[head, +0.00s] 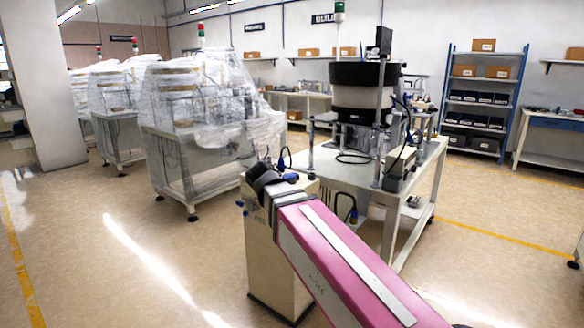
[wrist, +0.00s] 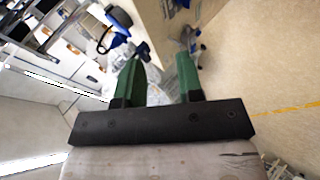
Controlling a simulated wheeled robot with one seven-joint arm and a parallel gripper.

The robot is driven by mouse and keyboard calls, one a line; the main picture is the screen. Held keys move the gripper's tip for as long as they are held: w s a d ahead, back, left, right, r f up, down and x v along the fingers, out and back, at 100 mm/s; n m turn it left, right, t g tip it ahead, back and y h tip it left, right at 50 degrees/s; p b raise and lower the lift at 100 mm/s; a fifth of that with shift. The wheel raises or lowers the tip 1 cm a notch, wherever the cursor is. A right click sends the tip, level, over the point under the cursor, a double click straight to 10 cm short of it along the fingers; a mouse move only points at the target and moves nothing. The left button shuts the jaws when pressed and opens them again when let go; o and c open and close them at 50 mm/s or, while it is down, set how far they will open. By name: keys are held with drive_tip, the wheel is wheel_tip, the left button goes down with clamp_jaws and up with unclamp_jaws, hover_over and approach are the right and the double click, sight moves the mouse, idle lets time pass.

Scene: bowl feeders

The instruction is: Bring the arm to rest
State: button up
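My gripper (wrist: 161,58) shows in the wrist view, with two green fingers on a dark crossbar. The fingers stand apart and nothing is held between them. The wrist view is tilted, with floor on the right and shelving and blue-and-black fittings beyond the fingers on the upper left.
Behind stands a bowl feeder (head: 362,94) on a table (head: 340,172). Plastic-wrapped machines (head: 205,100) stand left. Blue-framed shelves (head: 485,98) stand back right. Floor at left is clear.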

drive_tip(key=s+d+f+m+g, duration=0.3)
drive_tip(key=s+d+f+m, duration=0.1)
drive_tip(key=d+f, duration=0.4)
drive_tip(key=s+d+f+m+g+y, duration=0.1)
drive_tip(key=s+d+f+m+g, duration=0.2)
drive_tip(key=d+f, duration=0.6)
drive_tip(key=s+d+f+m+g+y, duration=0.1)
drive_tip(key=s+d+f+m+g, duration=0.3)
drive_tip(key=d+f, duration=0.4)
wheel_tip(320, 180, down, 6)
drive_tip(key=shift+s+d+f+m, duration=0.15)
drive_tip(key=shift+s+f+m, duration=0.15)
drive_tip(key=shift+s, duration=0.4)
